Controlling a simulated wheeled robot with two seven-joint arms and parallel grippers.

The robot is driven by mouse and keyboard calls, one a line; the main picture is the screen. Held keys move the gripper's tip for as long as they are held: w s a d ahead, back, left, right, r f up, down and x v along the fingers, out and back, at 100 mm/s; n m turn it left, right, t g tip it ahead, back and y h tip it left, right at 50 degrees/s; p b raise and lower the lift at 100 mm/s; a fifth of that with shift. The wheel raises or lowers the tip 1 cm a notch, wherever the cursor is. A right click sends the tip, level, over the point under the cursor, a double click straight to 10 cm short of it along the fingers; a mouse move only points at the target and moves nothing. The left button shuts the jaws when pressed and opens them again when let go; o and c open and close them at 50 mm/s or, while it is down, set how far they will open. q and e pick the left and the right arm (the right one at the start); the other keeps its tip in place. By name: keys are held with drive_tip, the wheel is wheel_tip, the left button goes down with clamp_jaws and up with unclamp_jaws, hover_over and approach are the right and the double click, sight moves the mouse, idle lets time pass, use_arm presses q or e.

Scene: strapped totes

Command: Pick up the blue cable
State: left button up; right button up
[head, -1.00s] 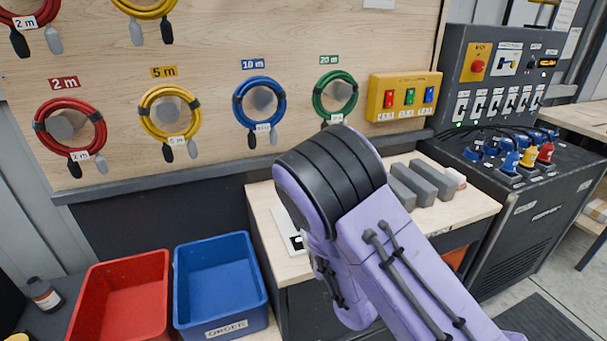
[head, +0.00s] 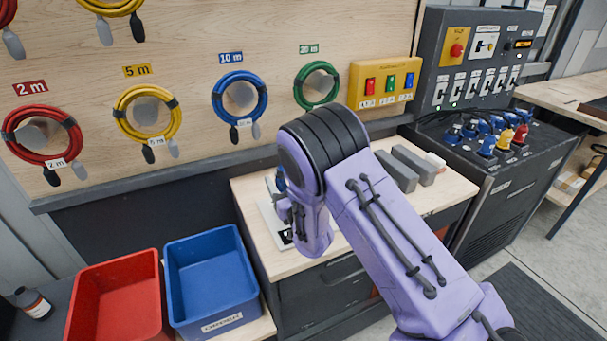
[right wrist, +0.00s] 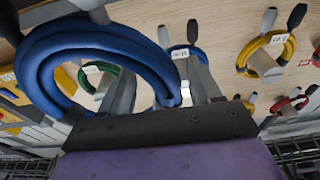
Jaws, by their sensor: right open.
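A blue coiled cable (head: 240,98) hangs on the wooden board under a 10 m label; it also shows farther back in the right wrist view (right wrist: 184,50). A second, much larger-looking blue coil (right wrist: 95,35) is close to the camera in the right wrist view, beside and partly behind the fingers. A small blue patch (head: 280,181) shows left of my right arm in the head view; I cannot tell if it is that coil. My right gripper (right wrist: 158,78) is open; whether a finger touches the near coil is unclear. My arm hides it in the head view. My left gripper is out of view.
Red (head: 42,135), yellow (head: 147,112) and green (head: 317,85) coils hang on the board. A yellow switch box (head: 385,82) is beside them. Grey blocks (head: 413,165) lie on the bench (head: 262,250). Red (head: 115,300) and blue (head: 210,275) bins stand left of it.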

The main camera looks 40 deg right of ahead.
drive_tip(key=shift+a, duration=0.1)
clamp_jaws()
idle(1.2)
drive_tip(key=shift+r, duration=0.1)
